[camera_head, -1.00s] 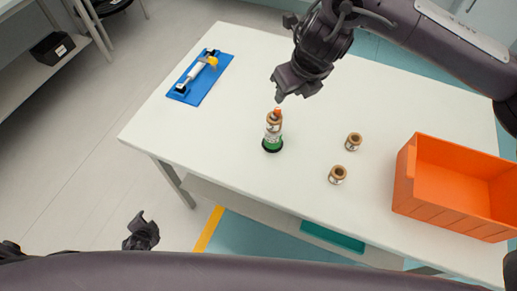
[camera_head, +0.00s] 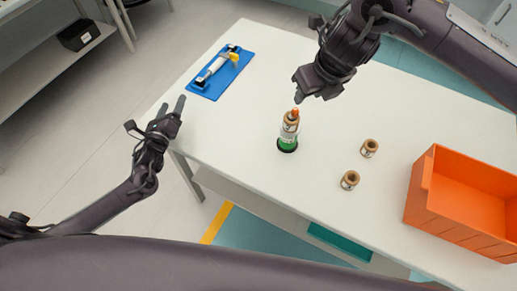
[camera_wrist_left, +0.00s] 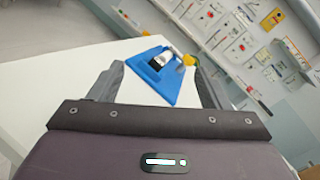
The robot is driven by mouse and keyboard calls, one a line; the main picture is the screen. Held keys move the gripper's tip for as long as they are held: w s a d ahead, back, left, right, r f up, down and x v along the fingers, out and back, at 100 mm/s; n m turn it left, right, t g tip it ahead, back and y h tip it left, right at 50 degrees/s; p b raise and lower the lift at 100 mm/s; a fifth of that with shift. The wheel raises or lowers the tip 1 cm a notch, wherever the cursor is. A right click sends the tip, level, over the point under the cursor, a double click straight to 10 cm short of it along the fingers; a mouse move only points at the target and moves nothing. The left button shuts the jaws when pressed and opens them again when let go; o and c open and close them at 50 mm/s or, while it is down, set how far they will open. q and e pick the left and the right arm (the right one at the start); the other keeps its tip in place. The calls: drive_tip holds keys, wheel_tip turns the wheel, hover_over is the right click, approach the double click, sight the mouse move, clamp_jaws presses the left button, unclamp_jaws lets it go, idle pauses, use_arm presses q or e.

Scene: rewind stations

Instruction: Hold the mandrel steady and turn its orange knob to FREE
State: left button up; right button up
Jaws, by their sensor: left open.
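The mandrel (camera_head: 288,133) stands upright on the white table, with a green lower part on a dark round base and tan spool-like pieces above. Its small orange knob (camera_head: 296,111) shows at the top; its setting is too small to read. My right gripper (camera_head: 299,97) points down just above the knob; I cannot tell whether it touches it or how wide its fingers stand. My left gripper (camera_head: 172,104) is open and empty near the table's left edge, well left of the mandrel. Its spread fingers show in the left wrist view (camera_wrist_left: 160,78), with no mandrel visible there.
A blue board (camera_head: 208,88) with a white and yellow tool lies at the table's far left. Two tan spools (camera_head: 369,148) (camera_head: 350,180) stand right of the mandrel. An orange bin (camera_head: 429,207) sits at the right. The table (camera_head: 235,135) between left gripper and mandrel is clear.

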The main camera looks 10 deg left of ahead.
sight(284, 139)
use_arm(q)
drive_tip(key=d+m+h, duration=0.1)
drive_tip(key=d+m, duration=0.1)
drive_tip(key=d, duration=0.3)
drive_tip(key=s+d+f+m+h, duration=0.1)
drive_tip(key=d+h, duration=0.1)
drive_tip(key=d, duration=0.3)
drive_tip(key=d+m+h, duration=0.1)
drive_tip(key=d+m, duration=0.1)
drive_tip(key=d, duration=0.4)
drive_tip(key=shift+s+f+m+g, duration=0.3)
drive_tip(key=shift+s+f, duration=0.05)
drive_tip(key=shift+f, duration=0.05)
drive_tip(key=s+d+m+h, duration=0.1)
drive_tip(key=s+d+m, duration=0.1)
drive_tip(key=d, duration=0.3)
drive_tip(key=s+d+m+g+h, duration=0.1)
drive_tip(key=s+d+m+h, duration=0.1)
drive_tip(key=d, duration=0.4)
drive_tip(key=s+d+m+h, duration=0.2)
drive_tip(key=d+m, duration=0.1)
drive_tip(key=d, duration=0.2)
drive_tip(key=shift+s+d+f+g, duration=0.15)
drive_tip(key=shift+s+d+g, duration=0.15)
drive_tip(key=shift+s+g, duration=0.1)
drive_tip(key=shift+w+d, duration=0.15)
drive_tip(key=shift+d, duration=0.1)
drive_tip(key=x, duration=0.7)
drive_tip(key=shift+d, duration=0.15)
drive_tip(key=shift+w, duration=0.1)
